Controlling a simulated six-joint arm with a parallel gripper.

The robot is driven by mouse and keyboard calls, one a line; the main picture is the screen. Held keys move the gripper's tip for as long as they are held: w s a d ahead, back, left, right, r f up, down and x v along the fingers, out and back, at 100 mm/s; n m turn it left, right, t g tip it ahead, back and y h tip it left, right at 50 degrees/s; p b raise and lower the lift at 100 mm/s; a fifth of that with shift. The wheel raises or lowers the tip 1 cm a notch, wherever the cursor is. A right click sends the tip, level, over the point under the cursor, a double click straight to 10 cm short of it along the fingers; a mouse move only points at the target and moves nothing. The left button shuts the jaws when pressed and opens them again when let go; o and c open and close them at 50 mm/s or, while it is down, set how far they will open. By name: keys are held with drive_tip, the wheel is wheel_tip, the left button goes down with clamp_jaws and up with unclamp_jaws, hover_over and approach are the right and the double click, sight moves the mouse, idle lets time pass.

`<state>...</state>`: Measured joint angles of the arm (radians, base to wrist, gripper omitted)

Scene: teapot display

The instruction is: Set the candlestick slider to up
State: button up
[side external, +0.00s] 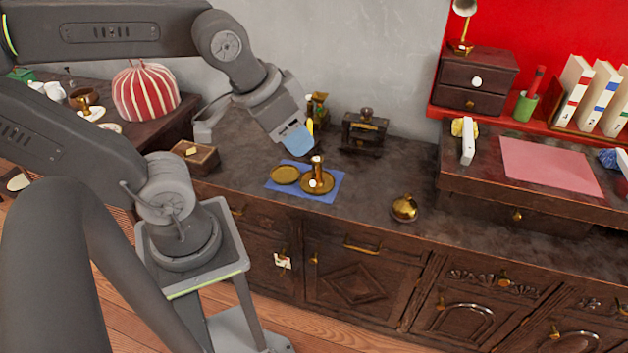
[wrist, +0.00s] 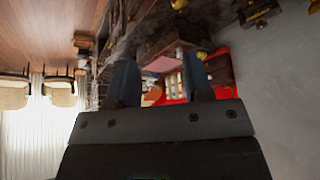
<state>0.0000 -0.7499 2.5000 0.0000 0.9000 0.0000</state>
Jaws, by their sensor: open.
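The brass candlestick (side external: 318,180) stands upright on a blue cloth (side external: 325,196) on the dark sideboard, in the middle of the side view. It has a round dish base and a short stem with a small pale knob low on it. The slider's exact setting is too small to tell. My gripper (side external: 297,143) hangs above and a little left of the candlestick, apart from it. In the wrist view my gripper (wrist: 162,88) shows two dark fingers spread apart with nothing between them. The candlestick cannot be made out in the wrist view.
A brass plate (side external: 285,174) lies left of the candlestick on the cloth. A dark ornate box (side external: 364,133) stands behind it, a brass bell-shaped lid (side external: 404,207) to the right, and a wooden box (side external: 194,157) to the left. The counter in front of the dark box is clear.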

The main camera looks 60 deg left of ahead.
drive_tip(key=w+a+f+m+g+y, duration=0.35)
drive_tip(key=w+f, duration=0.25)
drive_tip(key=f, duration=0.2)
drive_tip(key=w+a+f+m+g+y, duration=0.3)
drive_tip(key=w+f+m+g+y, duration=0.15)
drive_tip(key=w+f, duration=0.25)
drive_tip(key=w+a+f+m+t+y, duration=0.15)
drive_tip(key=f+m+y, duration=0.35)
drive_tip(key=f, duration=0.6)
drive_tip(key=w+a+f+m+t+y, duration=0.15)
drive_tip(key=f+m+y, duration=0.35)
drive_tip(key=f, duration=0.6)
drive_tip(key=shift+g, duration=0.5)
drive_tip(key=a, duration=1.4)
drive_tip(key=shift+s, duration=0.25)
drive_tip(key=shift+c, duration=0.3)
drive_tip(key=shift+d, duration=0.1)
clamp_jaws()
drive_tip(key=shift+r, duration=0.1)
